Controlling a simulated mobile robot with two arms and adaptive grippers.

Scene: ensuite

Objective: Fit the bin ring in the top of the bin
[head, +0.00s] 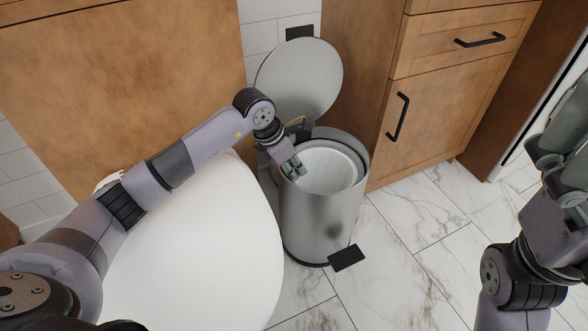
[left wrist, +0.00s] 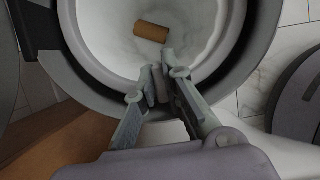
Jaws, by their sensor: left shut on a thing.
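The silver pedal bin (head: 318,222) stands upright on the floor with its round lid (head: 300,78) open behind it. The grey bin ring (head: 346,140) lies around the bin's mouth; whether it is fully seated cannot be told. It also shows in the left wrist view (left wrist: 92,70) around the white inside of the bin. My left gripper (head: 296,170) reaches in from the left and is shut on the ring's edge at the left of the mouth. Its fingers (left wrist: 162,85) hide the part they hold. My right gripper (head: 566,150) is partly cut off at the right edge, away from the bin.
A brown cardboard tube (left wrist: 151,32) lies inside the bin. A white toilet (head: 200,250) stands left of the bin, under my left arm. A wooden cabinet (head: 445,110) stands behind right. Marble floor (head: 420,225) is clear right of the black pedal (head: 346,258).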

